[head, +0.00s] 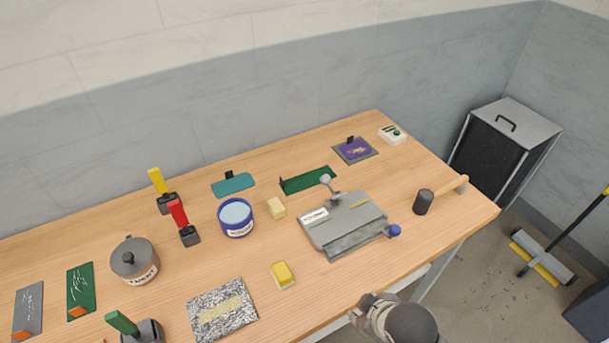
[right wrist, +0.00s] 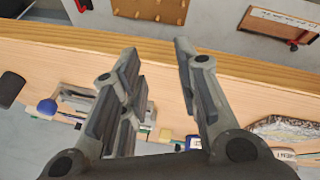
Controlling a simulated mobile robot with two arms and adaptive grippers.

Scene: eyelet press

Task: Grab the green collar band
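A long dark green band (head: 308,180) with a small black tab at its left end lies flat on the wooden table, behind the grey press. A shorter teal band (head: 233,186) lies to its left. A green piece with white marks and an orange corner (head: 80,292) lies at the far left. My right arm shows at the bottom of the head view, at the table's front edge, well away from the dark green band. In the right wrist view my right gripper (right wrist: 156,51) is open, with nothing between its fingers. My left gripper is not in view.
The grey press (head: 345,236) with a blue knob (head: 394,231) stands between my right arm and the dark green band.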

